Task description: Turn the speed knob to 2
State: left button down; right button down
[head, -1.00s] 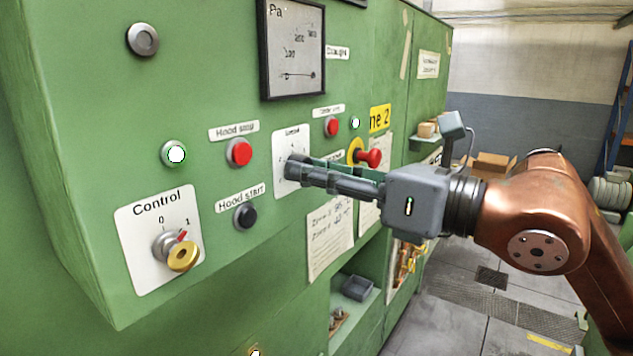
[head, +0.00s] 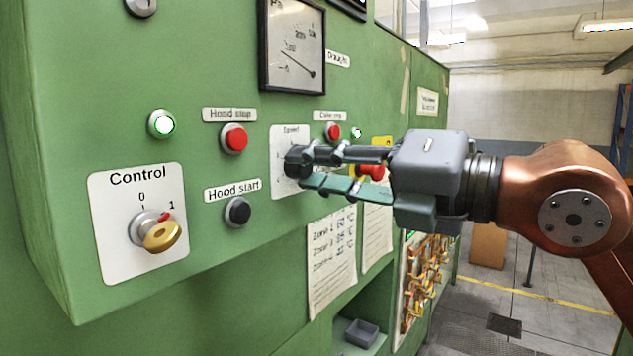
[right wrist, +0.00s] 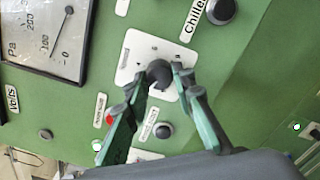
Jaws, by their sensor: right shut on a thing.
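The speed knob (head: 294,160) is a dark round knob on a white plate labelled Speed (head: 290,134) on the green panel. My right gripper (head: 302,168) reaches in from the right and is shut on the knob, one finger above and one below. In the right wrist view the knob (right wrist: 158,72) sits between the two fingertips (right wrist: 164,77). The plate's numbers are too small or covered to read, so I cannot tell the knob's setting. My left gripper is not in view.
A red button (head: 333,131) and a red emergency knob (head: 371,172) on yellow sit close to my fingers. To the left are Hood stop (head: 234,138), Hood start (head: 237,211) and the Control switch (head: 155,231). A Pa gauge (head: 292,45) is above.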

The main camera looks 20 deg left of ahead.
jog(key=shift+m, duration=0.5)
jog(key=c, duration=1.6)
grip_release()
jog(key=v, duration=1.2)
